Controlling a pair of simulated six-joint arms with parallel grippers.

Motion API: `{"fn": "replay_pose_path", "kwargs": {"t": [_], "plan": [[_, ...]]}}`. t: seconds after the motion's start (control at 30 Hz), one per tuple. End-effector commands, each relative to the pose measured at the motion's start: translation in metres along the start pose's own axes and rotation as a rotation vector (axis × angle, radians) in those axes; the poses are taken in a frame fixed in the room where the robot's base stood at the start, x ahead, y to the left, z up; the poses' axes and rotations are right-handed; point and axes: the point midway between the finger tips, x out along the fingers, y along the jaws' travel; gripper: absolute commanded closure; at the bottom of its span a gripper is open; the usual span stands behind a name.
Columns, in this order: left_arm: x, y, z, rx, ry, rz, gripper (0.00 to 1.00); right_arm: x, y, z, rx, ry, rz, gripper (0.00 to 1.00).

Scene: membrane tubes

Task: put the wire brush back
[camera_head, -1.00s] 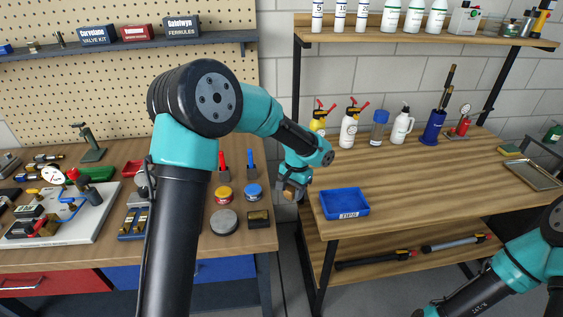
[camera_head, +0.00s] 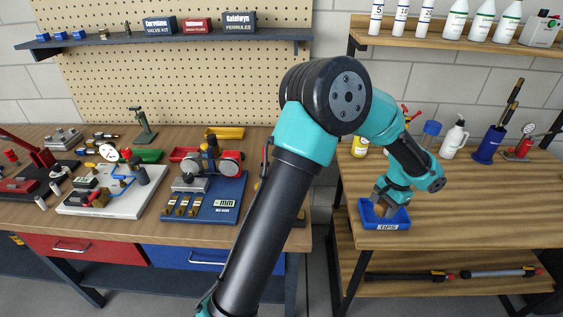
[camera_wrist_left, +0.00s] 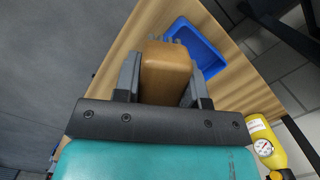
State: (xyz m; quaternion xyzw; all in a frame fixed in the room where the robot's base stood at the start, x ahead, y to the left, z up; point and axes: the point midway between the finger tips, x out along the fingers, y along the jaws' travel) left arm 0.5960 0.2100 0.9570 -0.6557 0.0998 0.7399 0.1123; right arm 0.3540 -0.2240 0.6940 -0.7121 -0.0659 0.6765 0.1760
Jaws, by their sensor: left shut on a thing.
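My left gripper (camera_head: 378,196) is shut on the wire brush (camera_head: 381,209), a brown block held in front of and partly over the blue tray. In the left wrist view the brush's wooden body (camera_wrist_left: 166,72) is between the two fingers, with grey bristle tufts showing at its far end. The blue tray labelled TIPS (camera_head: 388,227) stands on the right wooden table, and its inside shows in the left wrist view (camera_wrist_left: 204,58) beyond the brush. Whether the brush touches the tray is unclear. My right gripper is out of view.
A yellow bottle (camera_head: 360,147), a white pump bottle (camera_head: 453,140) and a blue holder with dark handles (camera_head: 487,147) stand behind the tray. The tabletop (camera_head: 490,205) right of the tray is clear. A cluttered workbench (camera_head: 120,225) is at left.

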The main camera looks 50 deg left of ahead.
Motion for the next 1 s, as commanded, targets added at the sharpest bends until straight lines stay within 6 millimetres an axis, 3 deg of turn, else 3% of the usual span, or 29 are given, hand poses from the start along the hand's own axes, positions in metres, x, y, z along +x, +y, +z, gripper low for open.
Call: {"fn": "replay_pose_path", "kwargs": {"t": [0.17, 0.27, 0.47, 0.67, 1.0], "plan": [[-0.001, -0.023, -0.004, 0.019, 0.006, 0.002, 0.84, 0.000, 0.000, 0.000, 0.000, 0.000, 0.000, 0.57], [-0.003, -0.055, -0.007, 0.050, 0.011, 0.003, 0.84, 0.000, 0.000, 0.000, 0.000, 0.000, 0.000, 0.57], [-0.007, -0.149, -0.005, 0.145, 0.025, -0.002, 0.84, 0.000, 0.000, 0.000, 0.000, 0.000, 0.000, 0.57], [-0.011, -0.249, 0.017, 0.249, 0.030, -0.017, 0.84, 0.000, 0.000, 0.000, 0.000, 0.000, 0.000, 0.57], [-0.015, -0.400, 0.093, 0.411, 0.014, -0.049, 0.84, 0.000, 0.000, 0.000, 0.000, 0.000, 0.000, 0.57]]}}
